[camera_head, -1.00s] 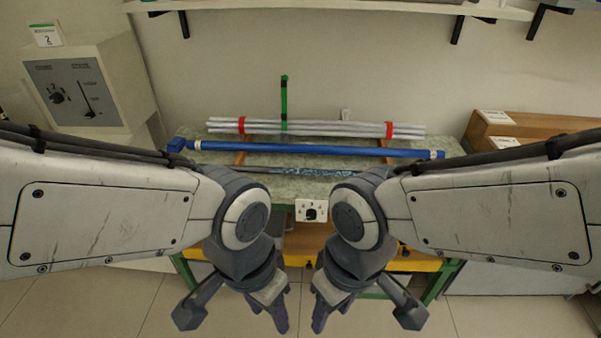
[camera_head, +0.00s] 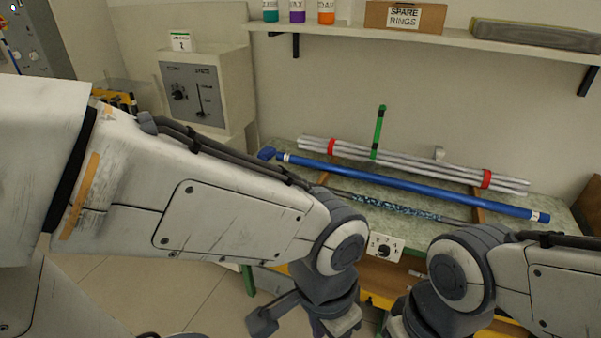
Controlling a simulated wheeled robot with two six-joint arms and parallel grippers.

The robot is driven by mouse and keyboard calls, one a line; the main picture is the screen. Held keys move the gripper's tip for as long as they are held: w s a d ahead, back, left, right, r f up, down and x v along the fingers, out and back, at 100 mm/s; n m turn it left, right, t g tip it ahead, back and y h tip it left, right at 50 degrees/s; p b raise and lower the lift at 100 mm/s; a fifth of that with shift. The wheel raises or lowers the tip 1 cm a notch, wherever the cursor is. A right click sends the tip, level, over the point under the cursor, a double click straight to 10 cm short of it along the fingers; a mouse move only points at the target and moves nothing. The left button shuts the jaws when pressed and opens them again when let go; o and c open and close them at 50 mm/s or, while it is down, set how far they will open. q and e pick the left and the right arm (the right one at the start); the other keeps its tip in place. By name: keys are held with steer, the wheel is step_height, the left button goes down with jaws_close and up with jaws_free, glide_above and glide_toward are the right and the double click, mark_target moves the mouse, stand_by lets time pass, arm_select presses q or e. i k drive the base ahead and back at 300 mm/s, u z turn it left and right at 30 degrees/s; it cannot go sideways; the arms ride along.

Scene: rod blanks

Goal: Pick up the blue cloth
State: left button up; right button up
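No item clearly reads as a cloth. A small blue piece (camera_head: 267,153) sits at the left end of a long blue tube (camera_head: 410,184) on the bench; I cannot tell whether it is cloth or an end fitting. A dark rod with a speckled blue section (camera_head: 398,207) lies in front of the tube. My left gripper (camera_head: 338,322) points down in front of the bench, its fingertips cut off by the lower edge. My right gripper (camera_head: 398,326) is mostly below the frame. Neither is near the blue piece, and their openings do not show.
Silver rods with red bands (camera_head: 410,165) lie behind the blue tube, beside a green upright (camera_head: 378,132). A grey control box (camera_head: 205,90) stands left of the bench (camera_head: 560,225). A wall shelf (camera_head: 420,38) holds bottles and a spare rings box (camera_head: 405,17).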

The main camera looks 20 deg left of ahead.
mark_target(265, 154)
steer(key=k, duration=0.6)
steer(key=u, duration=0.7)
steer(key=i, duration=0.75)
steer(key=u, duration=0.65)
steer(key=i, duration=0.9)
steer(key=z, duration=0.7)
steer(key=i, duration=0.9)
steer(key=z, duration=0.7)
